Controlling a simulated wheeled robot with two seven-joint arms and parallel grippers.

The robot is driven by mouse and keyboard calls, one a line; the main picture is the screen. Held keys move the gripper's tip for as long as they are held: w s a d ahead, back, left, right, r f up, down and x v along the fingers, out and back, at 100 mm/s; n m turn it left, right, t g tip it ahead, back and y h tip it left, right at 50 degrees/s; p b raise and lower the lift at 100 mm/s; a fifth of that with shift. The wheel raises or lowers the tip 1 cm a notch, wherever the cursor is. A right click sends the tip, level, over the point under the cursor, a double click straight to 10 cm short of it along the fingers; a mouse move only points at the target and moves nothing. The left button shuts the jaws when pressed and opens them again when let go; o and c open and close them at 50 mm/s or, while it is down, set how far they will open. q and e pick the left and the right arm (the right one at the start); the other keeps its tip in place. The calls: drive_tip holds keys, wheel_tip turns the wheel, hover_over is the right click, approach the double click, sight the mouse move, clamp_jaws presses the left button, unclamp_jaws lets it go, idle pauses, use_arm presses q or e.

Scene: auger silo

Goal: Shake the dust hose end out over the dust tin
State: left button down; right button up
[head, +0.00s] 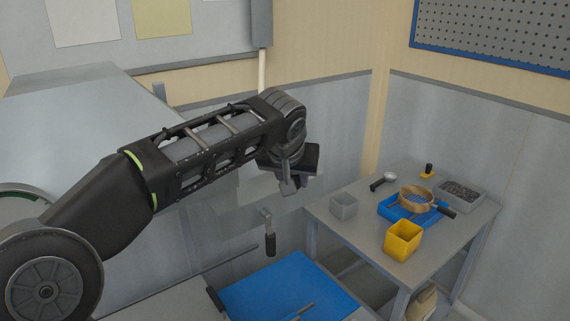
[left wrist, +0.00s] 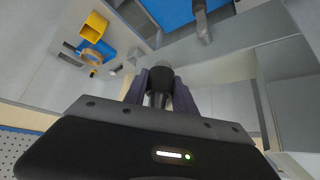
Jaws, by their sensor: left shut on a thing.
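My left gripper (head: 292,186) hangs in the middle of the head view, left of the small grey table and above its height. In the left wrist view its fingers (left wrist: 160,92) are shut on a dark, round-ended piece, which looks like the dust hose end (left wrist: 160,74). The rest of the hose cannot be made out. Two open containers stand on the table: a small grey box (head: 344,206) at its left edge and a yellow one (head: 403,239) at its front. I cannot tell which is the dust tin. Neither is under the gripper. My right gripper is not in view.
The table (head: 375,242) also bears a blue tray (head: 398,211) with a round sieve (head: 416,198), a dark-handled scoop (head: 383,182) and a grey bin of dark bits (head: 460,194). A blue mat (head: 275,287) lies lower, with a dark-handled lever (head: 270,243) above it.

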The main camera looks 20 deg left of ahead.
use_arm(q)
drive_tip(key=s+d+f+m+b, duration=0.1)
drive_tip(key=s+d+f, duration=0.1)
drive_tip(key=f, duration=1)
drive_tip(key=s+d+f+m+h+b, duration=0.1)
drive_tip(key=s+d+f+b, duration=0.1)
drive_tip(key=f, duration=1)
drive_tip(key=shift+s+d+f+h, duration=0.25)
drive_tip(key=shift+s+d, duration=0.25)
drive_tip(key=shift+s, duration=0.35)
